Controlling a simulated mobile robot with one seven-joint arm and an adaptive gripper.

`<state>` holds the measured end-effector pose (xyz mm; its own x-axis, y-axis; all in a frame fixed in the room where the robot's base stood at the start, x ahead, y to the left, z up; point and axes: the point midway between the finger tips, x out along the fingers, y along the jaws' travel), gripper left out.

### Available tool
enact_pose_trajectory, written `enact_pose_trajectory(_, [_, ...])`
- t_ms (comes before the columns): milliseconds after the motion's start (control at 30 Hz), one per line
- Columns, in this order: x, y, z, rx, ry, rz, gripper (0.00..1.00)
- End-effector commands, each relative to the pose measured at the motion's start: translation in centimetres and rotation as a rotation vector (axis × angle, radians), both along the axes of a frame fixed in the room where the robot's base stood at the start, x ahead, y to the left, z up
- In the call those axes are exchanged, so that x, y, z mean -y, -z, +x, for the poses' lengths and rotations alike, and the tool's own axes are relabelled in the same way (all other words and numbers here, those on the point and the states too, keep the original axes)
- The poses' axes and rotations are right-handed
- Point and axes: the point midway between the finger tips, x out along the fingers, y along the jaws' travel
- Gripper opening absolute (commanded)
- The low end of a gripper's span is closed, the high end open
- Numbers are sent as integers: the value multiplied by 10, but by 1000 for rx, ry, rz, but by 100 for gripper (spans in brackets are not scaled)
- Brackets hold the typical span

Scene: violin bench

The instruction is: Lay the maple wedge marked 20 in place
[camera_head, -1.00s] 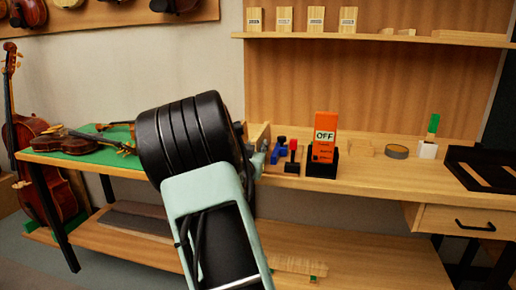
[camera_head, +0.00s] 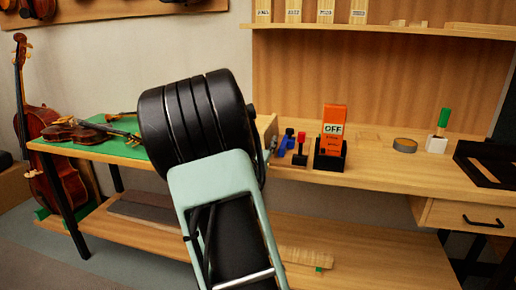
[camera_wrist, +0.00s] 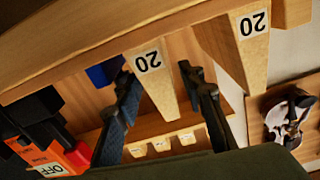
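In the wrist view, which appears upside down, two pale wooden wedges marked 20 stand side by side by a wooden board. One wedge (camera_wrist: 160,92) lies between my fingers in the picture; the other wedge (camera_wrist: 242,58) is to its right, outside them. My gripper (camera_wrist: 156,70) is open, with a dark finger on each side of the nearer wedge. Gaps show beside it; whether its depth matches the fingers I cannot tell. In the head view my arm hides the gripper and both wedges.
An orange OFF box (camera_head: 333,128) in a black holder stands on the bench, with red and blue tools (camera_head: 299,150) beside it. A violin (camera_head: 88,132) lies on the green mat to the left. A tape roll (camera_head: 405,145) sits to the right. Bare bench top lies between the box and the roll.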

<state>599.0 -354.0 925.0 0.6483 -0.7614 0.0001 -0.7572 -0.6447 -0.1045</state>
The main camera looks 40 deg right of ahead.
Motion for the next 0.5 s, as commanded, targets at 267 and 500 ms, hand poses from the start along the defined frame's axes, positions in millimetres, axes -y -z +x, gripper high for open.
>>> enact_pose_trajectory(267, [-44, -2, -36, -1, -3, 1, 36])
enact_pose_trajectory(500, [-62, 0, -52, -1, -1, 1, 36])
